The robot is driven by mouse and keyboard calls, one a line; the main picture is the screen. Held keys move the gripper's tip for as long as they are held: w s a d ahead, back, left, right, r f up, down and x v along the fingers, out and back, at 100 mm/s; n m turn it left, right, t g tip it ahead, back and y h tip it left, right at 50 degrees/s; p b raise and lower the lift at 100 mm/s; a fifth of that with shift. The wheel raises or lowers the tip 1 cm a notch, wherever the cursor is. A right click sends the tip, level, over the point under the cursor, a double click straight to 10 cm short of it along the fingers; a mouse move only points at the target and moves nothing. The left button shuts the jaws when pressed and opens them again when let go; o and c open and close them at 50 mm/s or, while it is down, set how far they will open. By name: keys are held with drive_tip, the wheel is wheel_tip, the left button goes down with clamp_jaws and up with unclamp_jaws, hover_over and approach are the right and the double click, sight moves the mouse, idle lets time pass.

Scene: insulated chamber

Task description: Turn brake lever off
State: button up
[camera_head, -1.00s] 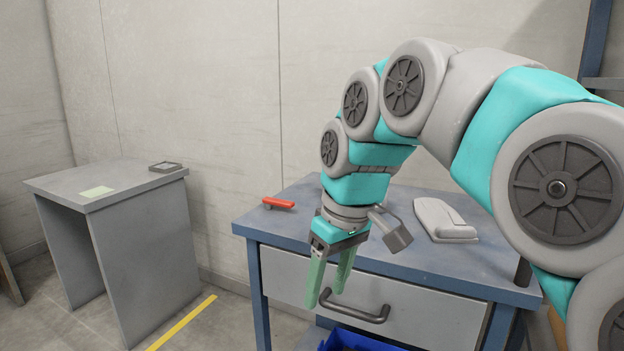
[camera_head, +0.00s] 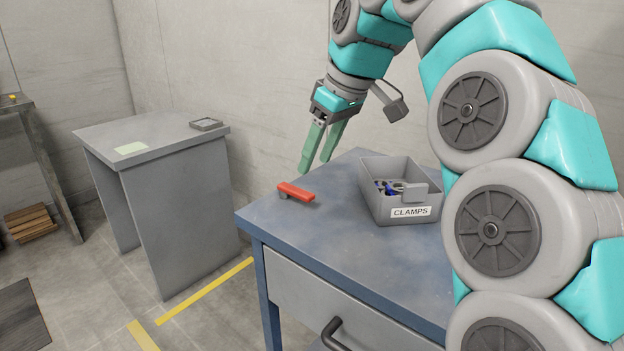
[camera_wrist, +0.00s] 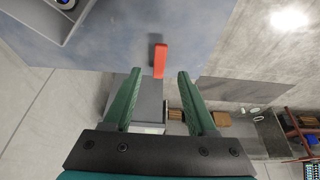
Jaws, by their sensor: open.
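The red lever (camera_head: 296,192) lies at the left part of the blue table top (camera_head: 330,235), with a small grey piece under its near end. It also shows in the wrist view (camera_wrist: 160,61), ahead of the fingers and roughly midway between them. My gripper (camera_head: 315,170) is open and empty, its green fingers pointing down, just above and behind the lever in the head view. In the wrist view the two fingers (camera_wrist: 156,78) stand apart and the lever is not between them. I see no contact with the lever.
A grey bin labelled CLAMPS (camera_head: 375,205), holding several clamps, stands right of the lever. A grey side table (camera_head: 165,145) with a small tray (camera_head: 206,124) and a pale green sheet (camera_head: 131,148) stands at left. Floor between the tables is free.

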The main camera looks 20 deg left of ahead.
sight(303, 192)
drive_tip(key=shift+x, duration=3.5)
clamp_jaws()
